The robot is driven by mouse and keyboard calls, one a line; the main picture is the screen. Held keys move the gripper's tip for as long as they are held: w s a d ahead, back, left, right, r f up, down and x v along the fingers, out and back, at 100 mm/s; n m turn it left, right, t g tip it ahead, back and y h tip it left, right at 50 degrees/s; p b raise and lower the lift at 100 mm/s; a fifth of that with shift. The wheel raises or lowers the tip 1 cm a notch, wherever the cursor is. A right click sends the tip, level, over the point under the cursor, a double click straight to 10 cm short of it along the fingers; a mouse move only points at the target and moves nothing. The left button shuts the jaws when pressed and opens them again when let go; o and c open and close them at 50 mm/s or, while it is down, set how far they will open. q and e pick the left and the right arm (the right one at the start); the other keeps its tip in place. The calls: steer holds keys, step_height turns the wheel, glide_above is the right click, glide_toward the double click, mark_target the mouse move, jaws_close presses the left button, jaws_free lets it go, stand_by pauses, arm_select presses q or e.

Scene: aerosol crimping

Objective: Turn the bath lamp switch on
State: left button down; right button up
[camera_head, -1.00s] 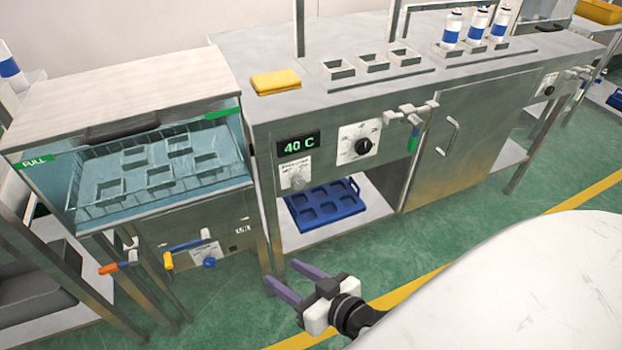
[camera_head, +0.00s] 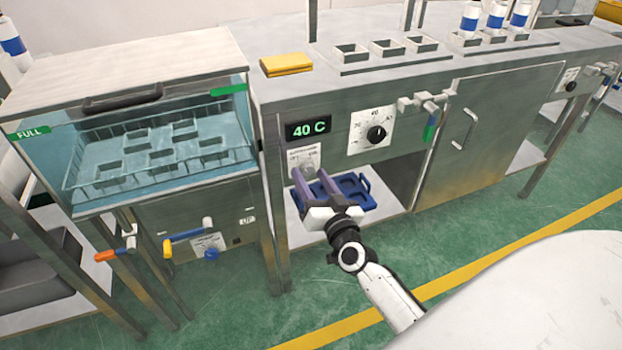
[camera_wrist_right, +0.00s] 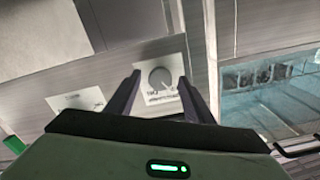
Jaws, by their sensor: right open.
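The small round switch knob (camera_head: 312,160) sits on a white label plate below the green 40 C display (camera_head: 308,128) on the metal bench front. Its small lettering is hard to read. My right gripper (camera_head: 311,176) is open and empty, its two purple fingers pointing up toward the knob's plate. In the right wrist view the grey knob (camera_wrist_right: 160,77) shows between and beyond the open fingers (camera_wrist_right: 160,86). I cannot tell whether the fingers touch the plate. My left gripper is not in view.
A blue tray (camera_head: 366,200) lies on the shelf below. A glass-fronted bath (camera_head: 160,150) stands left, with orange and yellow-blue handles beneath. Green floor is clear in front.

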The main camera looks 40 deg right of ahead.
steer(key=shift+w+d, duration=0.1)
steer(key=shift+w, duration=0.2)
steer(key=c, duration=1)
steer(key=shift+c, duration=0.2)
